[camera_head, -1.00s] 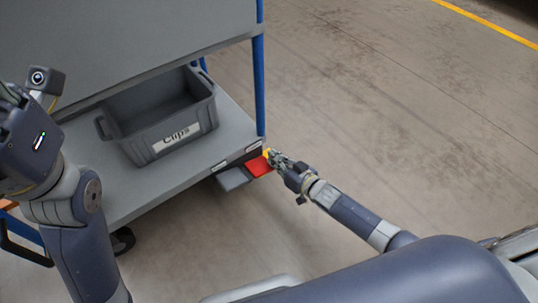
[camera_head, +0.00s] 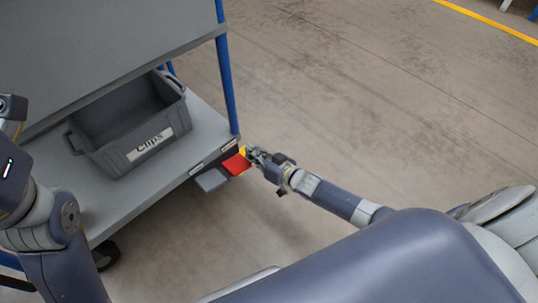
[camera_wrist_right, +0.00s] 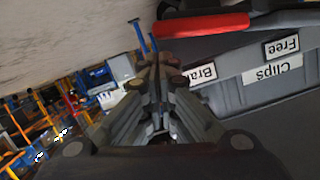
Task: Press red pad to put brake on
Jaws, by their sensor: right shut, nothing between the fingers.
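The red pad (camera_head: 236,164) sticks out low at the near right corner of the blue-posted cart (camera_head: 160,196), beside a grey pad (camera_head: 211,180). My right gripper (camera_head: 252,153) is shut and empty, its tips close to the pad's right side. In the right wrist view the red pad (camera_wrist_right: 205,25) lies above and to the right of the shut fingertips (camera_wrist_right: 160,62). I cannot tell whether they touch it. Labels reading "Bra…" (camera_wrist_right: 201,73), partly hidden, and "Free" (camera_wrist_right: 282,46) show there upside down. My left arm is at the left edge, its fingertips out of frame.
A grey bin (camera_head: 125,125) labelled "Clips" stands on the cart's lower shelf. A small yellow part (camera_head: 243,151) shows by the cart's corner. A blue post (camera_head: 227,80) rises behind the pads. The floor (camera_head: 370,110) to the right is clear.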

